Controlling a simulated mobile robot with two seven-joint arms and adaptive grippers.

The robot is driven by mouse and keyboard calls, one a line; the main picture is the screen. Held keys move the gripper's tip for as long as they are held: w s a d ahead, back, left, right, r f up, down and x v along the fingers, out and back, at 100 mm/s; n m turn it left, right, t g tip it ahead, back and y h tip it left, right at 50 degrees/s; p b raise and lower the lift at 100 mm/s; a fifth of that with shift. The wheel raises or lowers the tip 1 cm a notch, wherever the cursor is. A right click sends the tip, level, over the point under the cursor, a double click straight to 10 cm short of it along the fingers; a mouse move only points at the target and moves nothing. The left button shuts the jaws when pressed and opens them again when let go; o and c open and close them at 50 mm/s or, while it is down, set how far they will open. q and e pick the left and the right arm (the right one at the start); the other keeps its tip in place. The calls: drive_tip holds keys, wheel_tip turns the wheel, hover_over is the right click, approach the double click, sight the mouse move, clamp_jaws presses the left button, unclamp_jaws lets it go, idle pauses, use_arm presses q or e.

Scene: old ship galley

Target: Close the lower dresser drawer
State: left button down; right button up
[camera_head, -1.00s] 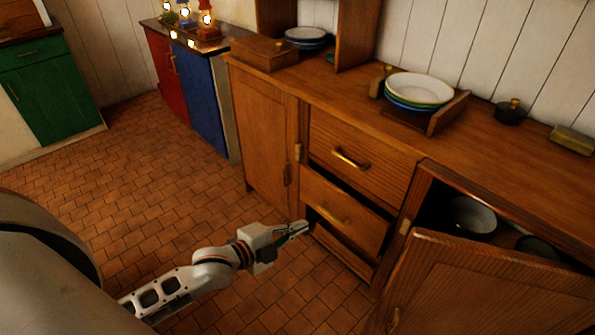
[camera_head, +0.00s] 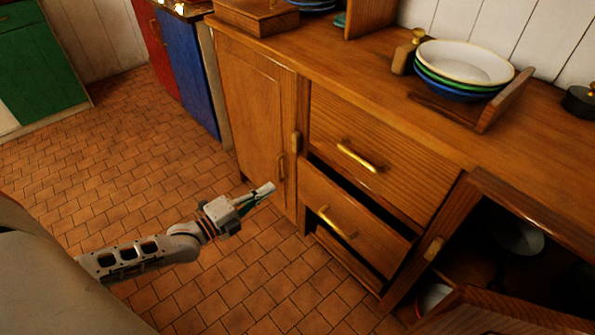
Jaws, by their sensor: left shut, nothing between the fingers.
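The wooden dresser (camera_head: 255,110) has two drawers in its middle. The lower drawer (camera_head: 375,235) stands part-way out, with a dark gap above its front and a brass handle (camera_head: 337,222) on it. The upper drawer (camera_head: 400,165) with its own brass handle (camera_head: 357,156) sits above it and looks shut. My left gripper (camera_head: 268,189) is shut and empty. It is to the left of the lower drawer, in front of the left cupboard door, apart from the drawer handle. My right gripper is not in view.
The right cupboard door (camera_head: 500,312) stands open at the lower right, with pots (camera_head: 515,235) inside. Stacked bowls (camera_head: 465,68) stand in a wooden rack on the dresser top. The tiled floor (camera_head: 130,170) to the left is clear.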

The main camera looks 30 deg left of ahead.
use_arm(q)
drive_tip(key=b, duration=0.2)
approach(304, 166)
drive_tip(key=x, duration=0.5)
drive_tip(key=shift+w+d+f, duration=0.1)
drive_tip(key=shift+w+f, duration=0.05)
drive_tip(key=shift+f, duration=0.25)
drive_tip(key=shift+w+d, duration=0.1)
drive_tip(key=shift+w, duration=0.2)
drive_tip(key=shift+w+d+r, duration=0.15)
drive_tip(key=shift+w, duration=0.3)
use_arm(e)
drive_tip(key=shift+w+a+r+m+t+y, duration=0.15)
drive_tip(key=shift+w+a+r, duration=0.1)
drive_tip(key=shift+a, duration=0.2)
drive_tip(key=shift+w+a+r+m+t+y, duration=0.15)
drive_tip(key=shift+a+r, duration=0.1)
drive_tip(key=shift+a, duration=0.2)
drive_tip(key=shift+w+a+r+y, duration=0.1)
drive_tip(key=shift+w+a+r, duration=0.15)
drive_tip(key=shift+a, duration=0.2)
use_arm(q)
drive_tip(key=x, duration=0.5)
drive_tip(key=shift+b, duration=0.35)
drive_tip(key=shift+w+r, duration=0.1)
drive_tip(key=shift+r, duration=0.05)
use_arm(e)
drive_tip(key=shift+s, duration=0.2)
